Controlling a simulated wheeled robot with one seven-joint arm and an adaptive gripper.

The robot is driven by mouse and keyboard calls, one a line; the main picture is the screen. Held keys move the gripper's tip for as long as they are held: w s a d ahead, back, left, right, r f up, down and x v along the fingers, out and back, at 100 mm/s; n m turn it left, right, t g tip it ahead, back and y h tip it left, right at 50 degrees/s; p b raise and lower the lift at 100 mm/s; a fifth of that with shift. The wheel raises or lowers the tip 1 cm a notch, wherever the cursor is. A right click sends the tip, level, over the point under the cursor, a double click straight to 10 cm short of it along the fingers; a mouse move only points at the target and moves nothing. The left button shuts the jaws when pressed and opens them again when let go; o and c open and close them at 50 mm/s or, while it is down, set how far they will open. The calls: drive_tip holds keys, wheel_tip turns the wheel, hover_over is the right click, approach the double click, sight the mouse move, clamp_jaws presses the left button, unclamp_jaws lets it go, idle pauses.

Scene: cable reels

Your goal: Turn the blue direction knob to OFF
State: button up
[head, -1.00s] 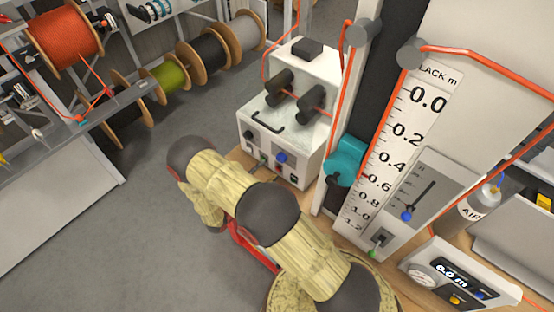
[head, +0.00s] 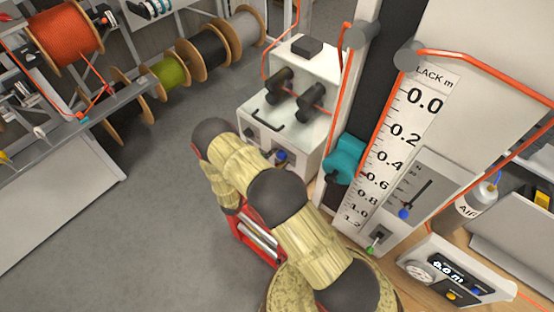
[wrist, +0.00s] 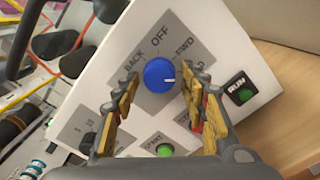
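The blue direction knob (wrist: 159,74) is on the front panel of a white machine, with a white mark on its right side, toward the FWD side. The label BACK is at its upper left, OFF above it and FWD at its upper right. In the head view the knob (head: 281,155) shows just past my arm. My gripper (wrist: 159,82) is open in the wrist view, one finger on either side of the knob as seen there. I cannot tell whether the fingers touch it. In the head view my gripper is hidden behind my arm.
A green button (wrist: 164,150) and a green RUN switch (wrist: 240,90) are near the knob. A black handle (head: 262,119) and dark rollers (head: 312,102) are on the machine. A scale board (head: 408,130) stands to the right. Open floor (head: 150,210) lies to the left.

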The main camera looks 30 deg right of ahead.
drive_tip(key=c, duration=0.9)
drive_tip(key=n+b, duration=0.2)
drive_tip(key=shift+f+n+b, duration=0.15)
drive_tip(key=shift+n+b, duration=0.15)
drive_tip(key=shift+n, duration=0.1)
drive_tip(key=n+b, duration=0.1)
drive_tip(key=n, duration=0.1)
drive_tip(key=shift+n+b, duration=0.3)
drive_tip(key=n+b, duration=0.2)
drive_tip(key=n, duration=1)
drive_tip(key=shift+s, duration=0.1)
drive_tip(key=shift+n, duration=0.3)
drive_tip(key=o, duration=1.1)
